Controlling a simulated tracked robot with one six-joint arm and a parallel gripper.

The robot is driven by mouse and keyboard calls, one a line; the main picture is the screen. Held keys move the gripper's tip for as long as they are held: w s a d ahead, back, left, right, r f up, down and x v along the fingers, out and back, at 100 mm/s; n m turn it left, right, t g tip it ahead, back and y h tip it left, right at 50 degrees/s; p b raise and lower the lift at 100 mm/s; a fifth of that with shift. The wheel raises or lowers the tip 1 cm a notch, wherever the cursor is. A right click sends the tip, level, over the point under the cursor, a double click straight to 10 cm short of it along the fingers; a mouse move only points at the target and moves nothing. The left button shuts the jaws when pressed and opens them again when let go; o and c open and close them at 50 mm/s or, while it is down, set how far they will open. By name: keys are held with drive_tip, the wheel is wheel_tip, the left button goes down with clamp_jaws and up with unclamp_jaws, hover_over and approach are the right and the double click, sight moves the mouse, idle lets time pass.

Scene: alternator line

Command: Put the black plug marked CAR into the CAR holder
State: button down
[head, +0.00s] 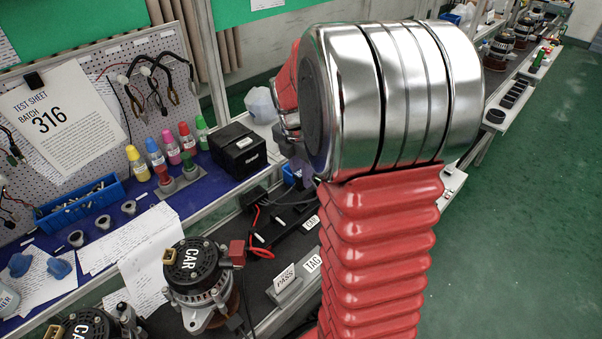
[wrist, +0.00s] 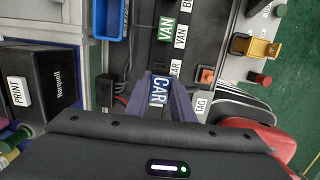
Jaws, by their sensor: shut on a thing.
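In the wrist view my gripper (wrist: 160,92) is shut on the CAR plug (wrist: 158,91), whose white CAR lettering on blue faces up between the fingers. The plug's lower body is hidden. Just to its right is a partly covered white label (wrist: 181,77) ending in "AR", on the dark holder strip. I cannot tell whether the plug touches the holder. In the head view the CAR label (head: 312,222) shows on the black holder strip (head: 285,240), right of the alternator marked CAR (head: 190,263). My silver wrist hides the gripper there.
A green-labelled VAN plug (wrist: 167,29) stands beside its VAN label (wrist: 181,37). A blue bin (wrist: 109,18) is up and left. A black box marked PRINT (wrist: 48,80) stands at left. PASS (head: 287,278) and TAG (head: 313,263) signs stand near the front edge. A red-black cable (head: 258,235) lies nearby.

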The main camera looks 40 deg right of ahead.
sight(302, 187)
drive_tip(key=shift+f, duration=2.55)
drive_tip(key=shift+f, duration=1.25)
drive_tip(key=c, duration=1.5)
unclamp_jaws()
drive_tip(key=shift+o, duration=0.2)
drive_tip(key=r, duration=0.4)
drive_tip(key=a+r, duration=0.1)
drive_tip(key=r, duration=0.7)
drive_tip(key=shift+a+r, duration=0.25)
drive_tip(key=shift+a, duration=0.05)
drive_tip(key=shift+s+a+r, duration=0.1)
drive_tip(key=shift+r, duration=0.45)
drive_tip(key=shift+s, duration=0.1)
